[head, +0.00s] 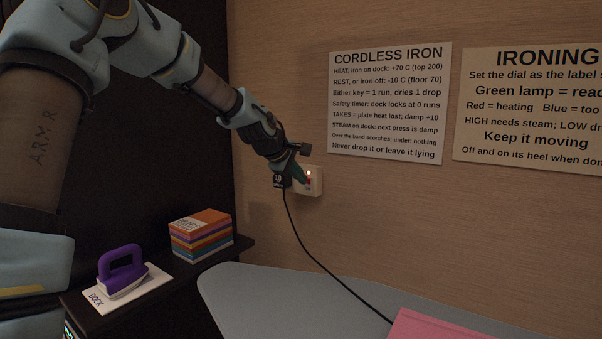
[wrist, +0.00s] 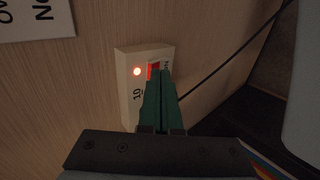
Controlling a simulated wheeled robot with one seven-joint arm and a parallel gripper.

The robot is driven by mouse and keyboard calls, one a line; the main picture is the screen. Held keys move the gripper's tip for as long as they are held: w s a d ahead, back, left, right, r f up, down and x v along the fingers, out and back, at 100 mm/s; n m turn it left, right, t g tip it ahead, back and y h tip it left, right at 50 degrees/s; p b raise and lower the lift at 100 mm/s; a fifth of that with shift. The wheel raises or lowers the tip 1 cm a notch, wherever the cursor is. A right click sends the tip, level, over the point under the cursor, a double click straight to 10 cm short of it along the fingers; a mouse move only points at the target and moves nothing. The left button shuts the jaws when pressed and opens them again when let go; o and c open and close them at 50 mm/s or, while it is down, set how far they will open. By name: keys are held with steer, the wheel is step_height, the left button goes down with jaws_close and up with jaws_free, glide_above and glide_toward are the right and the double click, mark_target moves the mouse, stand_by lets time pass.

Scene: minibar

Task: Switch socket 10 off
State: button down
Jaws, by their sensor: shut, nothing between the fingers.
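In the head view my gripper (head: 303,179) is at the socket's face. I cannot tell if the fingertips touch or press the rocker.
A purple iron (head: 122,270) stands on a dock at the lower left, beside a stack of coloured boxes (head: 200,235). A grey ironing board (head: 260,300) with pink cloth (head: 440,325) lies below. The black cord (head: 335,280) crosses over the board. Two notices hang on the wall.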

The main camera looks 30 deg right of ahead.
steer(key=shift+d, duration=0.2)
steer(key=shift+w+d+r, duration=0.2)
steer(key=shift+w+d, duration=0.05)
steer(key=shift+d, duration=0.1)
steer(key=shift+r, duration=0.1)
steer(key=shift+r+p, duration=0.7)
stand_by(0.3)
